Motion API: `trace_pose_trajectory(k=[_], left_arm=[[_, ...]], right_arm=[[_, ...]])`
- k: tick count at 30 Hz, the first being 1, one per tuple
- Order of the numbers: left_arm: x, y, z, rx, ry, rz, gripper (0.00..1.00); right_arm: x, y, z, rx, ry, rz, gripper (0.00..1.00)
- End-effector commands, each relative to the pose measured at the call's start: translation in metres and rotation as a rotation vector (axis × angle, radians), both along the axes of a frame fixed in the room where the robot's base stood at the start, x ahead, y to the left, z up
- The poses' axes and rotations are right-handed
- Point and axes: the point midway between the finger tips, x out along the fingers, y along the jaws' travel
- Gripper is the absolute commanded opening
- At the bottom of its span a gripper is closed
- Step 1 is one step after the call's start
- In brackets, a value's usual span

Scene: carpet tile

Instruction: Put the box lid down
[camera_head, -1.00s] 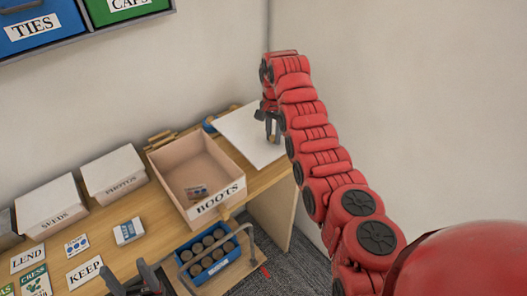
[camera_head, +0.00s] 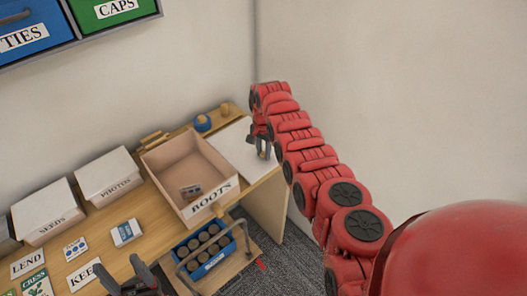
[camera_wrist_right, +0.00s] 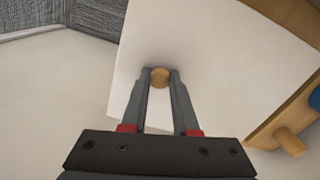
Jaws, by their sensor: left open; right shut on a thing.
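The white box lid (camera_head: 237,148) is at the right end of the desk, right of the open box labelled BOOTS (camera_head: 222,171). My right gripper (camera_head: 262,153) is shut on the lid's round wooden knob, seen in the right wrist view (camera_wrist_right: 160,76). The lid (camera_wrist_right: 215,60) looks flat and close to the desk top; I cannot tell whether it touches. My left gripper (camera_head: 138,276) is open and empty at the desk's front.
A blue ball (camera_head: 202,122) and a wooden rack (camera_head: 222,117) stand behind the lid. Lidded boxes SEEDS (camera_head: 47,207) and PHOTOS (camera_head: 108,172) line the back left. A blue crate of jars (camera_head: 212,252) is before the BOOTS box. A wall rises at the right.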

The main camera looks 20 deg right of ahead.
Motion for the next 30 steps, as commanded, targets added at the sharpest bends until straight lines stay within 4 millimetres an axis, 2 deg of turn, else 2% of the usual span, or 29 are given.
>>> trace_pose_trajectory(k=[3,4,8,16,19,22,28,30], left_arm=[[0.0,0.0,-0.005,0.0,0.0,0.0,0.63],[0.0,0.0,-0.003,0.0,0.0,0.0,0.63],[0.0,0.0,-0.003,0.0,0.0,0.0,0.63],[0.0,0.0,-0.003,0.0,0.0,0.0,0.63],[0.0,0.0,0.003,0.0,0.0,0.0,0.63],[0.0,0.0,-0.002,0.0,0.0,0.0,0.63],[0.0,0.0,-0.007,0.0,0.0,0.0,0.63],[0.0,0.0,-0.018,0.0,0.0,0.0,0.63]], right_arm=[[0.0,0.001,-0.006,0.0,0.0,0.001,0.0],[0.0,0.0,-0.004,0.0,0.0,0.001,0.33],[0.0,0.0,-0.004,0.001,0.001,0.001,0.57],[0.0,0.0,-0.003,0.001,0.001,0.001,0.58],[0.0,0.0,0.003,0.001,0.001,0.0,0.58],[0.001,0.0,0.006,0.0,-0.002,0.001,0.58],[0.0,0.001,0.03,0.002,-0.003,0.0,0.58],[0.002,0.001,0.048,0.0,-0.007,0.002,0.58]])
